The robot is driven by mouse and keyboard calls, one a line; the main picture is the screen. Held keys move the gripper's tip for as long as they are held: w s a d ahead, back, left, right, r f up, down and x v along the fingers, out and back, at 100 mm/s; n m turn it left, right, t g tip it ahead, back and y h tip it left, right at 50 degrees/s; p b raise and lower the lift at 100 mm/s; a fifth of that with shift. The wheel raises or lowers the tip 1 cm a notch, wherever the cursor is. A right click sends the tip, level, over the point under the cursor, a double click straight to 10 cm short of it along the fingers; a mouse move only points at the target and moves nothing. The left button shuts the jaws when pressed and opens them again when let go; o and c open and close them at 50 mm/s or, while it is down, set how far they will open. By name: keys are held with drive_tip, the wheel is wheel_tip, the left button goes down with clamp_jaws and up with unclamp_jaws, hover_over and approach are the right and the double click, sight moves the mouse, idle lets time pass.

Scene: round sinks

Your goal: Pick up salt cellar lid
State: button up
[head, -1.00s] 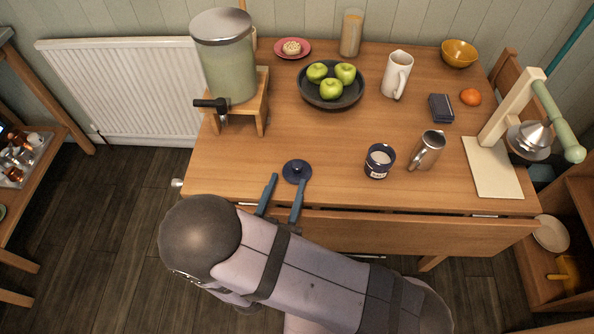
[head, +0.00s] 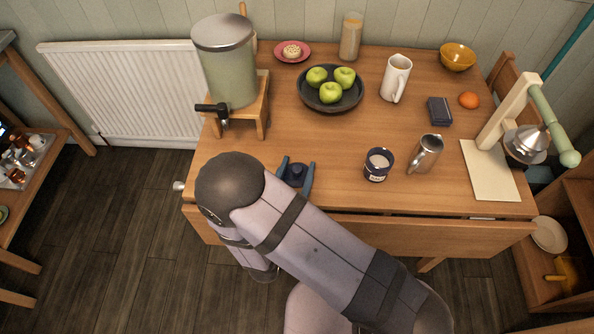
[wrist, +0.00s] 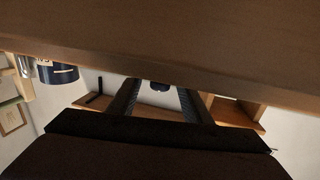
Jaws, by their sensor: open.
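A metal jug (head: 426,155) stands right of the cellar. A drinks dispenser (head: 228,70) on a wooden stand is behind and left of my gripper. A dark bowl of green apples (head: 320,104) is farther back. The table between lid and bowl is clear.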

drive_tip(key=shift+w, duration=0.2)
drive_tip(key=shift+c, duration=0.7)
drive_tip(key=c, duration=1)
drive_tip(key=shift+r, duration=0.1)
